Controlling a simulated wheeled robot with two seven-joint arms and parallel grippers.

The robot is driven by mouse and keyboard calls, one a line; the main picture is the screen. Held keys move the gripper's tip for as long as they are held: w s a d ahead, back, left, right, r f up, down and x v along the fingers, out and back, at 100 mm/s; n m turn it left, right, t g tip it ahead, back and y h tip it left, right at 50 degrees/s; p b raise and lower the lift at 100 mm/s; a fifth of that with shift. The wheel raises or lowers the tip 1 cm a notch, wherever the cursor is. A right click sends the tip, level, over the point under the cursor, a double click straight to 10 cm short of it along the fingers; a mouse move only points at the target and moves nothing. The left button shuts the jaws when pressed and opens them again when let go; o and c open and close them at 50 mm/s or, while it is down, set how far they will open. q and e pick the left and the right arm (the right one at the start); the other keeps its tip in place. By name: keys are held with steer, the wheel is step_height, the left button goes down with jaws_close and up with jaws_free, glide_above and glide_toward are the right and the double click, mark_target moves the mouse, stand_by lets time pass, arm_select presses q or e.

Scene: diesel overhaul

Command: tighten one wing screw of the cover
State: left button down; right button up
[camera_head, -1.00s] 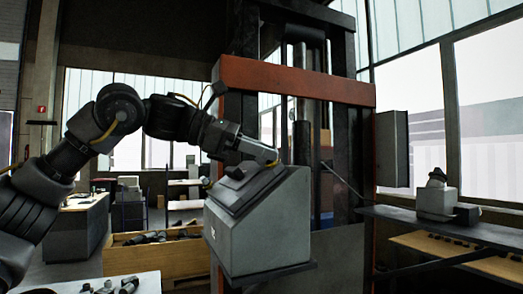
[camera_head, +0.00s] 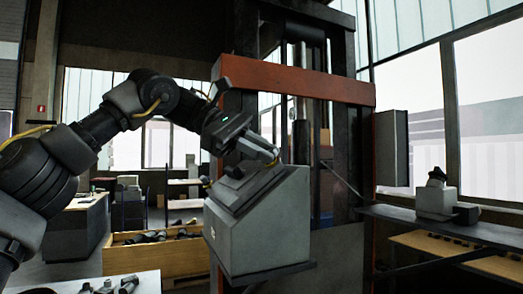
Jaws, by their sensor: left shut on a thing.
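The cover is a dark sloped plate (camera_head: 247,194) on top of a grey box (camera_head: 262,235) in front of the press frame. My left gripper (camera_head: 272,160) is at the upper edge of the cover, its arm coming in from the left. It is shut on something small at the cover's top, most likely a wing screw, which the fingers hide. A small dark knob (camera_head: 234,171) sticks up at the cover's upper left edge, beside my gripper. My right gripper is not in view.
An orange-red beam (camera_head: 300,80) of the press stands behind the box. A wooden crate with dark parts (camera_head: 160,262) is behind on the left, and a light table (camera_head: 145,284) at the lower left. A dark shelf (camera_head: 450,229) holds a grey device (camera_head: 434,202) on the right.

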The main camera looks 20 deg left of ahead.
arm_select(q)
steer(key=shift+f+m+g+y, duration=0.15)
steer(key=shift+m+g+y, duration=0.25)
steer(key=shift+m+g, duration=0.65)
steer(key=shift+m+t, duration=0.25)
steer(key=c, duration=1.3)
jaws_free()
steer(key=shift+d, duration=0.25)
steer(key=shift+o, duration=0.2)
steer(key=shift+s+a+r, duration=0.15)
steer(key=shift+a+r, duration=0.15)
steer(key=shift+r, duration=0.1)
steer(key=r, duration=0.1)
steer(key=s+a+r, duration=0.1)
steer(key=r, duration=0.1)
steer(key=shift+s+a, duration=0.25)
steer(key=shift+s, duration=0.15)
steer(key=shift+c, duration=0.4)
